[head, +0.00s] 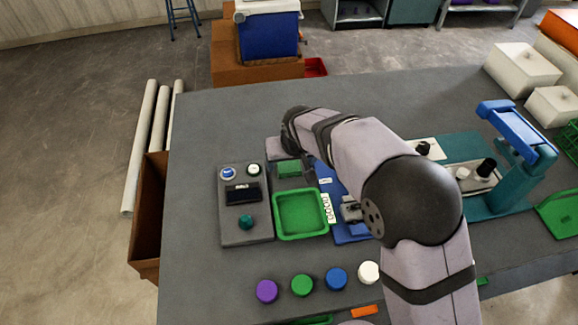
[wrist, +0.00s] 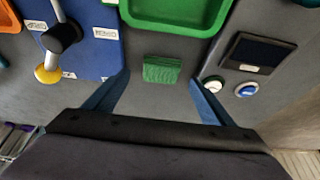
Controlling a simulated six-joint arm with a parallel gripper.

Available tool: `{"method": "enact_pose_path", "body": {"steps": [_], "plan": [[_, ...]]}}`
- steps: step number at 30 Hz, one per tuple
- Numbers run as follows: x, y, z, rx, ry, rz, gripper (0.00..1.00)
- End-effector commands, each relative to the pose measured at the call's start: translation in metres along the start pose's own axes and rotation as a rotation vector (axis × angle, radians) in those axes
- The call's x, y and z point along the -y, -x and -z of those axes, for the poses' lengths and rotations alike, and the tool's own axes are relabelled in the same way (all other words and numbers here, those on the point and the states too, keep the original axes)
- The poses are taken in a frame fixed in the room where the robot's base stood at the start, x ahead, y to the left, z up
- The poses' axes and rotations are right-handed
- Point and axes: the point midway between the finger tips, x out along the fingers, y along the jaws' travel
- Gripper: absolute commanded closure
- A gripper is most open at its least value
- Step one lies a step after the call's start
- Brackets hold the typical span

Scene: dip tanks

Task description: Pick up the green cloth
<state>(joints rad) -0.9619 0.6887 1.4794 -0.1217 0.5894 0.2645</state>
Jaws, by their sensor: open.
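The green cloth (wrist: 161,70) is a small folded, ribbed piece lying flat on the grey table, just beside the green tray (wrist: 178,22) in the wrist view. In the head view the cloth (head: 289,169) lies just behind the green tray (head: 276,233), partly near my arm. My gripper (wrist: 158,98) is open in the wrist view, with one blue finger on each side of the cloth's position. Its fingers look apart from the cloth. In the head view my gripper (head: 308,170) is mostly hidden by my arm, just right of the cloth.
A grey control box (head: 246,205) with buttons and a display stands left of the tray. A blue board (head: 327,185) lies to the right, with a metal handle on it in the wrist view. Several coloured round caps (head: 302,285) stand nearer the front. The table's back left is clear.

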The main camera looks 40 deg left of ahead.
Motion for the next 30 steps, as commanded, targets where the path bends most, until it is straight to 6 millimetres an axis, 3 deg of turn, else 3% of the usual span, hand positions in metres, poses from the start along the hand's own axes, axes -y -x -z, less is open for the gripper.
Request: {"method": "enact_pose_path", "body": {"steps": [9, 19, 24, 30], "plan": [[0.002, -0.030, -0.001, 0.001, 0.000, 0.000, 0.23], [0.002, -0.035, -0.002, 0.000, 0.000, 0.000, 0.23], [0.002, -0.035, -0.002, 0.000, 0.000, 0.000, 0.64], [0.002, -0.034, -0.001, 0.000, 0.000, 0.000, 0.67]]}}
